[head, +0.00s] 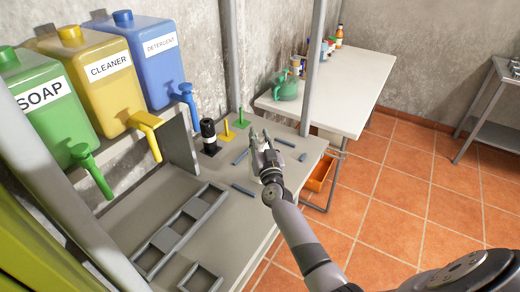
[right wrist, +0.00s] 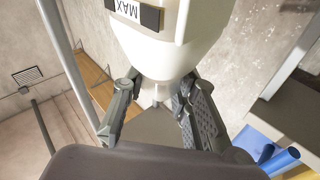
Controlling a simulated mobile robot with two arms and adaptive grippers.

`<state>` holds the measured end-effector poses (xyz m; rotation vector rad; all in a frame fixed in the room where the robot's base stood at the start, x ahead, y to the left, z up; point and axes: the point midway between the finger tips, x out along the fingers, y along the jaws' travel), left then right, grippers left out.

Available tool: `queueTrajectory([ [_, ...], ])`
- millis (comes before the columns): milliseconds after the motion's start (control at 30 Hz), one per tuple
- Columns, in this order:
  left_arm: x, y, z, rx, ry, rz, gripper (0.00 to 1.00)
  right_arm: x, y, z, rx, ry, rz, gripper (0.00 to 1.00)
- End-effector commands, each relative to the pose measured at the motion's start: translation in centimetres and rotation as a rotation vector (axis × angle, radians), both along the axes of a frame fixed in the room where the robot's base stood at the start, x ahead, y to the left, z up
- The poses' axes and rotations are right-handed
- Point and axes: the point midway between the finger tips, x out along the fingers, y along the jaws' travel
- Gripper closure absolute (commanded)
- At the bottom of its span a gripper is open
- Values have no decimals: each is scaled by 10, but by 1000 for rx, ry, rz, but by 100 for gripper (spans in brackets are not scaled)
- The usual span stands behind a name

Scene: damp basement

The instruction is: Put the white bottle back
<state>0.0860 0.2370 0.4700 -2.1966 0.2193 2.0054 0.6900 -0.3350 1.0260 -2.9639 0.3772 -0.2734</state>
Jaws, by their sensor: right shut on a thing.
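My right gripper (head: 264,152) is in the head view, above the right part of the grey workbench (head: 228,210). In the right wrist view its two fingers (right wrist: 160,100) close on either side of a white bottle (right wrist: 165,48) with a dark marking and a "MAX" label. The gripper is shut on this bottle. In the head view the fingers hide most of the bottle, and I cannot tell whether it touches the bench. My left gripper is not in view.
Green soap (head: 48,100), yellow cleaner (head: 104,84) and blue detergent (head: 152,58) dispensers stand along the left. A black bottle (head: 208,137), a yellow peg (head: 226,130) and a green peg (head: 241,120) stand on the bench. A white table (head: 345,95) holds several bottles behind.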

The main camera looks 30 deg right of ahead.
Motion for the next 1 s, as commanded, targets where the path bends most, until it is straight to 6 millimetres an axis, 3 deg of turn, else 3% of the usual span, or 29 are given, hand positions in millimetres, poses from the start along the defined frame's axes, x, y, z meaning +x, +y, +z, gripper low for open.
queueTrajectory([
  [33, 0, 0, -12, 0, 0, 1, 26, -1, 1, -12, 0, -1, 0, 100],
  [200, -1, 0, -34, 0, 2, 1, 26, -5, 3, -34, 0, -3, -2, 100],
  [667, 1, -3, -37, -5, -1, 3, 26, -6, 3, -39, 0, -2, -3, 100],
  [700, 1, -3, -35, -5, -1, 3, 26, -6, 4, -39, 1, 1, -3, 71],
  [1000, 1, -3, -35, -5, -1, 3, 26, -6, 4, -39, 1, 1, -3, 53],
])
